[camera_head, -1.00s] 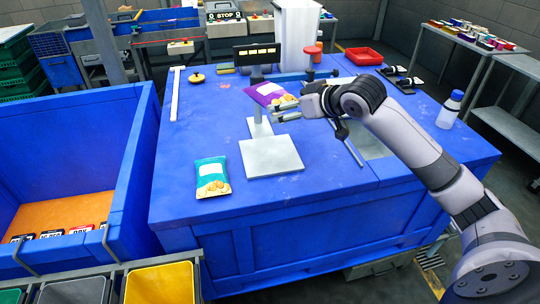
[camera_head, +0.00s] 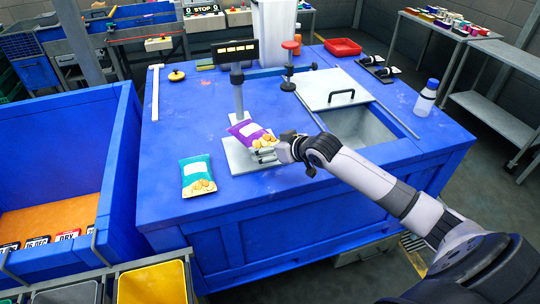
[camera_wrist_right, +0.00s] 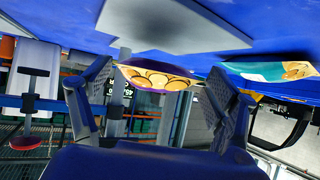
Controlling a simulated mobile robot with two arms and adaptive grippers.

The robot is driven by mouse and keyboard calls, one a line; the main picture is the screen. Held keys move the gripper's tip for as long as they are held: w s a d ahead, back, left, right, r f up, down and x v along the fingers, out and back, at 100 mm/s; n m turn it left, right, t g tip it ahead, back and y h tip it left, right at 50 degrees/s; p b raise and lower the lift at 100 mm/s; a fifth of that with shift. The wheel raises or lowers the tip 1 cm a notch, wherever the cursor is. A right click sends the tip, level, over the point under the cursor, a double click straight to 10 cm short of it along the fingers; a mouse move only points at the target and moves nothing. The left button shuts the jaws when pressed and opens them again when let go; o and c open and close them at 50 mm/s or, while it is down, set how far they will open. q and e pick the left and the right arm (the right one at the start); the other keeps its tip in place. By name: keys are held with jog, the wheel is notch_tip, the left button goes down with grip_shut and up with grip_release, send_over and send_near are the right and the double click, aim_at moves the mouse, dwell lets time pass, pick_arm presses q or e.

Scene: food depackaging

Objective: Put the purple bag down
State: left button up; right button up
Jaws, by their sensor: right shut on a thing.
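The purple bag (camera_head: 248,133) has a white label and pictures of round golden food. It is over the light grey scale plate (camera_head: 240,158) on the blue table. My right gripper (camera_head: 272,152) is shut on the bag's right end. In the right wrist view the bag (camera_wrist_right: 156,77) sits between the two fingers (camera_wrist_right: 158,90). I cannot tell whether the bag touches the plate. A teal bag (camera_head: 197,176) lies flat on the table to the left of the plate. My left gripper is not in view.
A dark display on a post (camera_head: 236,52) stands behind the plate. An open sink-like recess (camera_head: 362,132) with a grey lid (camera_head: 335,88) lies to the right.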

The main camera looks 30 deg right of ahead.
aim_at(270, 164)
notch_tip(270, 164, down, 4)
jog(key=shift+r+p, duration=0.15)
jog(key=shift+p, duration=0.15)
jog(key=shift+f, duration=0.25)
jog(key=shift+f, duration=0.1)
jog(key=o, duration=1.3)
jog(key=shift+s, duration=0.15)
jog(key=b+v, duration=0.1)
jog(key=v, duration=0.9)
jog(key=shift+s+d, duration=0.1)
jog(key=shift+b+v, duration=0.3)
jog(key=shift+v, duration=0.6)
